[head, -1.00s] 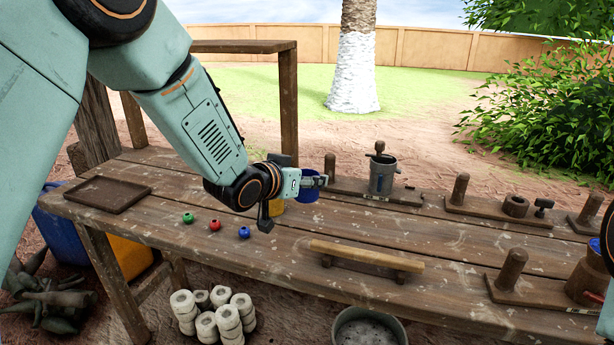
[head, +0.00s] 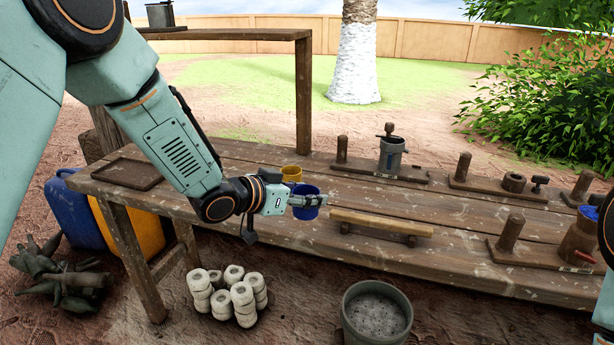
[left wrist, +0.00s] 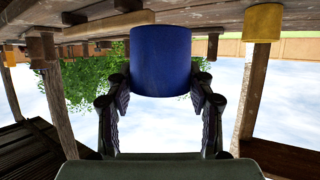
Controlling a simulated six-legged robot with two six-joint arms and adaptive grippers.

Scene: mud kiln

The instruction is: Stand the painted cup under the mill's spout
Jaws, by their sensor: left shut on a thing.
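My left gripper (head: 308,200) is shut on a blue cup (head: 305,212), which looks upright with its opening up. The cup also shows between the fingers in the left wrist view (left wrist: 160,62), which is upside down. I cannot tell how far its base is above the table. A yellow cup (head: 291,174) stands on the table just behind the gripper; it also shows in the left wrist view (left wrist: 263,22). A grey crank-topped vessel (head: 391,152), perhaps the mill, stands on a plank at the back. Its spout is not clear. My right gripper is out of view.
A low wooden bar (head: 381,222) lies right of the held cup. A peg board with a blue-topped pot (head: 578,245) stands at the right. A shallow tray (head: 127,173) is at the left. A grey bucket (head: 376,315) and white rings (head: 240,295) are on the ground.

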